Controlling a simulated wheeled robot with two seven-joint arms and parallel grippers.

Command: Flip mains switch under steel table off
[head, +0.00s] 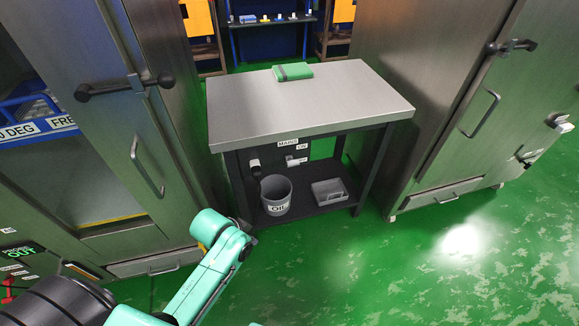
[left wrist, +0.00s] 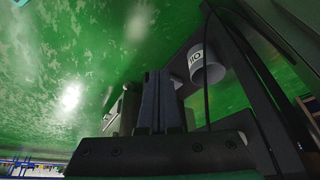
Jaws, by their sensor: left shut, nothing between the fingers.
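The steel table (head: 300,100) stands in the middle of the head view. Under its top, at the back, are a "MAINS" label (head: 288,142) and an "ON" label. The small pale mains switch (head: 292,162) sits just below them; its lever position is too small to tell. My left gripper (head: 246,228) is at the table's front left leg, low and short of the switch, mostly hidden by my arm. In the left wrist view its dark fingers (left wrist: 159,100) are together and empty. I cannot make out the switch there. My right gripper is not in view.
A grey "OIL" bucket (head: 276,196) and a grey bin (head: 329,192) stand on the table's lower shelf. The bucket shows upside down in the left wrist view (left wrist: 208,68). A green book (head: 293,71) lies on top. Steel cabinets flank the table; green floor is clear in front.

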